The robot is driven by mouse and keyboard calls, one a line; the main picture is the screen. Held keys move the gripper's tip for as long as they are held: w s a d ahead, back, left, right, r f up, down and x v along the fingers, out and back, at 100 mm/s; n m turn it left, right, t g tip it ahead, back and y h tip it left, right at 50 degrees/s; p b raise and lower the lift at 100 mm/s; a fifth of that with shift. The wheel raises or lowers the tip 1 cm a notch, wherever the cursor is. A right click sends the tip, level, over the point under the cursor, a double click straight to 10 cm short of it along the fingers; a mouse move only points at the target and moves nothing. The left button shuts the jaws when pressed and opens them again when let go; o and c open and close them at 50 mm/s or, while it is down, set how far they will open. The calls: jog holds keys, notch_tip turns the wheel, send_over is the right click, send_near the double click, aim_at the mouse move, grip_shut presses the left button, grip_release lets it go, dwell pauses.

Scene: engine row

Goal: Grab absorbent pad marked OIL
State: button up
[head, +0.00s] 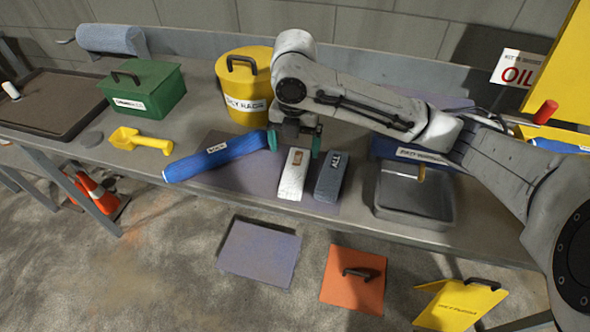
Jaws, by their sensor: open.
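A white folded pad (291,180) lies on a dark mat on the bench near its front edge. It has a small brown-orange mark near its top whose lettering I cannot read. A grey pad (329,180) with a white label that seems to read ALL lies just right of it. My gripper (295,141) is open, pointing down at the far end of the white pad, with one teal fingertip on each side. I cannot tell the height of the fingertips above the pad. The pad's far end is partly hidden by the gripper.
A blue roll (205,160) lies left of the pads. A yellow lidded bucket (243,95) stands behind, a green box (142,90) and yellow scoop (135,140) further left. A grey tray (420,205) is at right. A sign (517,72) with red OIL lettering hangs at right.

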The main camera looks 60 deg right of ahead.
aim_at(295, 167)
jog(key=f, duration=0.8)
jog(key=shift+d+f, duration=0.15)
jog(key=shift+d, duration=0.05)
jog(key=shift+c, duration=0.2)
jog(key=c, duration=1.1)
